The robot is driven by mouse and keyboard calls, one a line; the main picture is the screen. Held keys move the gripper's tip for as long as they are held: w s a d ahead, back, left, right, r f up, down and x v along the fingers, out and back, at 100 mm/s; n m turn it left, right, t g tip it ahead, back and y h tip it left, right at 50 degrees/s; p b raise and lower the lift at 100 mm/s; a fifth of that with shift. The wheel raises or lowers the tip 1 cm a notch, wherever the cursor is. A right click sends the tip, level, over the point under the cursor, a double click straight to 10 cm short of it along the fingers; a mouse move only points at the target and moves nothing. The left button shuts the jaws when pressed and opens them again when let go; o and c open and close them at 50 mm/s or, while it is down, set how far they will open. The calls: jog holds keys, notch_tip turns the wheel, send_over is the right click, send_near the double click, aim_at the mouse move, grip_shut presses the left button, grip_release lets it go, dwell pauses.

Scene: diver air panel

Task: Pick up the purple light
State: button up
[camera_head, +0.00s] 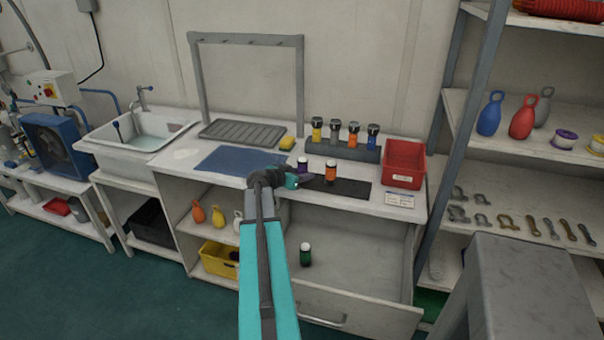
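The purple light (303,165) is a small, short cylinder with a dark top, upright near the left end of the black mat (352,187) on the counter. My gripper (302,180) is just in front of it and hides its lower part. Whether the fingers touch the light or are around it, and whether they are open or shut, is too small to see. An orange light (331,172) stands upright just to the right on the same mat.
Several upright lights fill a dark rack (357,150) behind the mat. A red bin (404,164) stands to the right, a blue mat (240,161) and yellow sponge (287,143) to the left. Below, an open drawer (365,312) holds a green light (305,255). A grey stool (530,285) stands front right.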

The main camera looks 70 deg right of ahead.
aim_at(300, 167)
jog(key=c, duration=0.7)
jog(key=shift+r, duration=0.15)
jog(key=shift+r+b, duration=0.7)
jog(key=shift+r, duration=0.7)
jog(key=shift+a+r, duration=0.2)
jog(key=shift+a, duration=0.1)
jog(key=a+b, duration=0.2)
jog(key=a, duration=0.2)
jog(key=s+a+b, duration=0.1)
jog(key=a+b, duration=0.1)
jog(key=a, duration=0.2)
jog(key=s+a+r+b, duration=0.1)
jog(key=a+b, duration=0.1)
jog(key=a, duration=0.2)
jog(key=shift+a, duration=0.3)
jog(key=b, duration=0.6)
jog(key=shift+a+b, duration=0.3)
jog(key=shift+b, duration=0.1)
jog(key=a+b, duration=0.1)
jog(key=b, duration=0.5)
jog(key=shift+s+a+b, duration=0.1)
jog(key=shift+a+b, duration=0.1)
jog(key=shift+b, duration=0.15)
jog(key=shift+s+a+r+b, duration=0.1)
jog(key=shift+a+r+b, duration=0.2)
jog(key=shift+b, duration=0.65)
